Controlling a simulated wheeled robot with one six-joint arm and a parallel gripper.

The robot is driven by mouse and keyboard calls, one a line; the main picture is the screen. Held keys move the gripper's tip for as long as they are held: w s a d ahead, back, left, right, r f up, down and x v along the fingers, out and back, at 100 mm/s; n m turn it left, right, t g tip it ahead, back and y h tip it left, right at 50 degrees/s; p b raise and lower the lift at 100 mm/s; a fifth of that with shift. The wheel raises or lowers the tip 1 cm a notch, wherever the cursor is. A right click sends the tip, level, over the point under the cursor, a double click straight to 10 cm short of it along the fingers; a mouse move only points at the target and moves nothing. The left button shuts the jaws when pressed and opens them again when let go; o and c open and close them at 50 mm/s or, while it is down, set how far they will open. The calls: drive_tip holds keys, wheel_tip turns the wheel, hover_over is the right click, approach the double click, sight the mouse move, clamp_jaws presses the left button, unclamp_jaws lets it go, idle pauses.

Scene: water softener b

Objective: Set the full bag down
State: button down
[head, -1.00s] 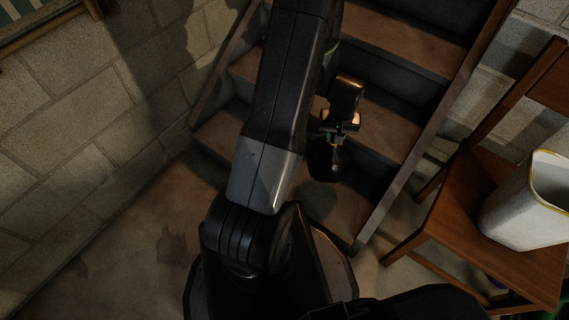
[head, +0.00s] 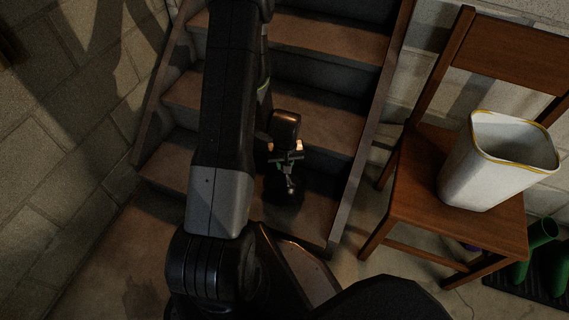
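My gripper (head: 286,158) is in front of the lower steps, just right of my arm. A small dark, rounded bag (head: 283,190) hangs below the fingers, with a pale bit at its neck. The fingers appear shut on that neck, though the area is small and dim. The bag looks clear of my arm; I cannot tell whether its bottom touches anything. A white bin (head: 470,175) with a yellow rim stands upright on the wooden chair's seat (head: 410,200) at the right. What is inside it is mostly hidden.
Wooden stairs (head: 330,85) rise behind the gripper, with a side rail (head: 370,130) on their right. Green boots (head: 540,235) stand on a dark mat (head: 525,285) at the lower right. A block wall (head: 60,130) closes the left. Some floor (head: 110,260) at lower left is bare.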

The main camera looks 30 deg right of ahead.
drive_tip(key=shift+f, duration=0.1)
drive_tip(key=c, duration=1.2)
unclamp_jaws()
drive_tip(key=shift+o, duration=0.2)
wheel_tip(320, 180, up, 12)
drive_tip(key=s+p, duration=0.1)
drive_tip(key=p, duration=0.2)
drive_tip(key=shift+s+a+p, duration=0.2)
drive_tip(key=shift+a+p, duration=0.1)
drive_tip(key=shift+p, duration=0.1)
